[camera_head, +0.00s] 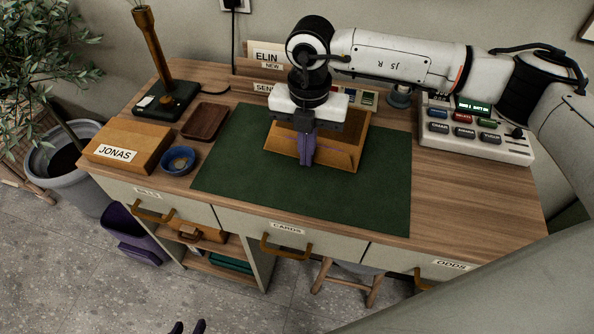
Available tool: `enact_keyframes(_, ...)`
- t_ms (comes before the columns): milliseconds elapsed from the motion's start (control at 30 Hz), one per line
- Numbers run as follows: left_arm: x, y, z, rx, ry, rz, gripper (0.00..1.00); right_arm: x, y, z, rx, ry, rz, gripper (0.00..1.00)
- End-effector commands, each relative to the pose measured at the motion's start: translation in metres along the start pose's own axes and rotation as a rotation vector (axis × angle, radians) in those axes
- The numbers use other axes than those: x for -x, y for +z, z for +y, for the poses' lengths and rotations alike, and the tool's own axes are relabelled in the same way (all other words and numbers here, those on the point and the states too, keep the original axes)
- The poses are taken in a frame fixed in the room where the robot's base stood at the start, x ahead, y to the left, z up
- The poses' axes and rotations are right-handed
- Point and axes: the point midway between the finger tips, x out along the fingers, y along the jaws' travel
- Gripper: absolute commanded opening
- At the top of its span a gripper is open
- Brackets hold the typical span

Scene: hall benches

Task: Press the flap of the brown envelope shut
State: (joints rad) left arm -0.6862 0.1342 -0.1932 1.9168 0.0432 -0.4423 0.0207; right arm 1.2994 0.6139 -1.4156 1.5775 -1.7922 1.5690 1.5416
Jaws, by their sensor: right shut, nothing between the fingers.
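The brown envelope (343,152) lies on the green desk mat (240,168), near its back edge. My right gripper (306,161) points down over the middle of the envelope, its purple fingers shut together with nothing between them. The fingertips appear at or just above the envelope's front part; I cannot tell whether they touch. The gripper and wrist hide the envelope's middle and back, and the state of the flap is unclear.
On the desk's left are a wooden JONAS box (125,149), a blue bowl (178,160), a brown tray (205,121) and a dark-based lamp (167,101). A button console (477,132) stands at right. The mat's front and right are clear. Labelled drawers (290,243) line the front.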

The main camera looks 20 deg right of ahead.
Motion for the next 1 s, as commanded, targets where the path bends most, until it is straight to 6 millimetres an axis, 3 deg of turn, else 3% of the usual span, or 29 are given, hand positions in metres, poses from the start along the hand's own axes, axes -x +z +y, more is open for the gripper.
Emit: enact_keyframes(1000,-0.0051,0.0051,-0.0008,-0.001,0.000,0.000,0.31,-0.0095,-0.0004,0.0004,0.001,0.001,0.001,0.00)
